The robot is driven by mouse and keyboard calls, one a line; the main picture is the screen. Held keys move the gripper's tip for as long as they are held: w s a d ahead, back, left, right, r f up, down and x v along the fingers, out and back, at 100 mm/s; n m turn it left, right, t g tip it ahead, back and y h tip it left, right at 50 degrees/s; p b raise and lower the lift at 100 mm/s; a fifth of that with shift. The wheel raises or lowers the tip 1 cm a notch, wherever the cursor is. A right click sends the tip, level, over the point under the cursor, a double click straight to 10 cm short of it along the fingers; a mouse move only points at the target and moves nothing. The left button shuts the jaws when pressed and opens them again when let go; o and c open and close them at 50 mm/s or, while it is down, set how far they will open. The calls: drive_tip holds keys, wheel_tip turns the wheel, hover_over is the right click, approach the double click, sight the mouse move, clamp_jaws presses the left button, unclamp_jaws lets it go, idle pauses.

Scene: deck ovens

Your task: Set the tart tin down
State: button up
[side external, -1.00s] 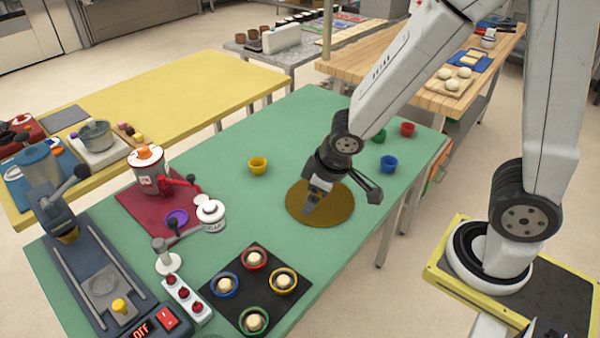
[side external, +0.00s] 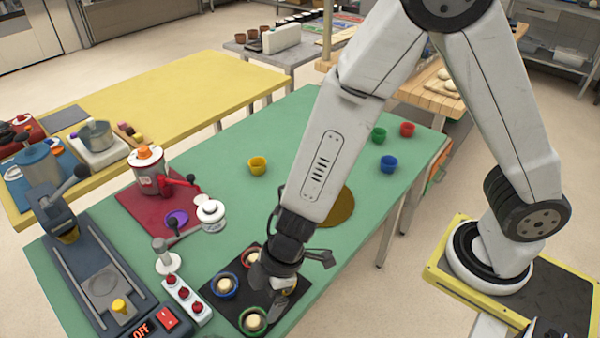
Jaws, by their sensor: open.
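Tart tins with pale dough balls in them stand on a black tray (side external: 300,297) at the front of the green table: a blue tin (side external: 223,287), a green tin (side external: 252,320), a red tin (side external: 249,257) and a yellow tin. My gripper (side external: 281,295) is open, low over the right side of the tray, at the yellow tin's place. It and my wrist hide most of the yellow tin and part of the red one. I cannot tell whether the fingers touch a tin.
A brown round mat (side external: 342,208) lies behind my arm.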

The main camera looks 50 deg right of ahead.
sight(250, 326)
drive_tip(key=shift+x, duration=1.3)
drive_tip(key=shift+f, duration=0.1)
drive_tip(key=shift+x, duration=2.45)
drive_tip(key=shift+d+f, duration=0.1)
drive_tip(key=shift+d, duration=0.1)
drive_tip(key=c, duration=1.2)
drive_tip(key=shift+o, duration=0.2)
drive_tip(key=shift+r, duration=0.2)
drive_tip(key=shift+r, duration=4.75)
